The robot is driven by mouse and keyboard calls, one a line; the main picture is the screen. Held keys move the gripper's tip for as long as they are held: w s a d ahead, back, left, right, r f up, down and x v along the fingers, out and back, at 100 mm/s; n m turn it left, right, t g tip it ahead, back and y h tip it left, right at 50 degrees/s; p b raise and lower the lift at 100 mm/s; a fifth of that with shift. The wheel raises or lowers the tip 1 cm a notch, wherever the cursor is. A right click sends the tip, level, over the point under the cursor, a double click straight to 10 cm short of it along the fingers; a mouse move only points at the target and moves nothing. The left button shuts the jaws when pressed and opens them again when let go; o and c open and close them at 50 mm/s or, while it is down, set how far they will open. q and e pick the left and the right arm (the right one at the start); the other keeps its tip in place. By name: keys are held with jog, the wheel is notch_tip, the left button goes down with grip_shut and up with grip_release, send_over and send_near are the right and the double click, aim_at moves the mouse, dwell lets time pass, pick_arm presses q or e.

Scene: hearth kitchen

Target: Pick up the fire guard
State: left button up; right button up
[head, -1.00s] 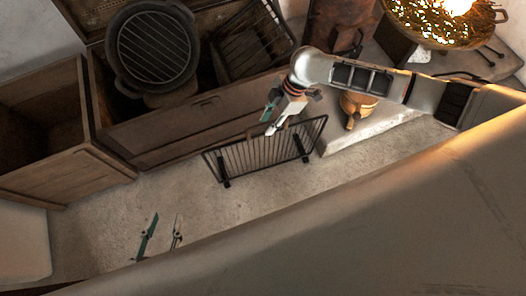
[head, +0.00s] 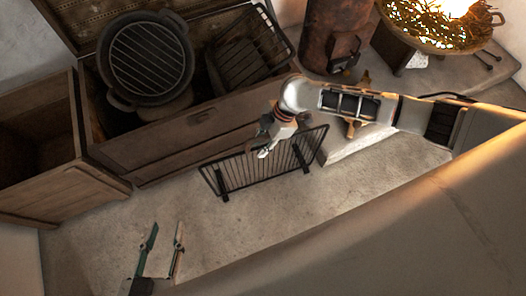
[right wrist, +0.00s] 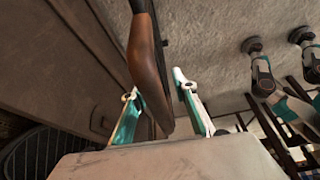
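The fire guard (head: 240,172) is a black barred panel standing on the stone floor in front of the wooden chest in the head view. My right gripper (head: 262,150) is at its top edge and hides part of it. In the right wrist view, a brown handle (right wrist: 146,55) runs between the two fingers of my right gripper (right wrist: 158,95). The fingers are apart, and a gap shows between the handle and the right-hand finger. My left gripper (head: 162,240) is open and empty above the floor at the lower left, away from the guard.
The wooden chest (head: 190,140) behind the guard holds a round black grill pan (head: 150,55) and a black wire rack (head: 245,50). An open wooden box (head: 50,190) stands at left. A basket of glowing material (head: 440,40) is at upper right. The floor left of the guard is clear.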

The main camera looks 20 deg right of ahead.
jog(key=shift+f, duration=0.2)
dwell(0.3)
grip_shut()
jog(key=shift+r, duration=0.1)
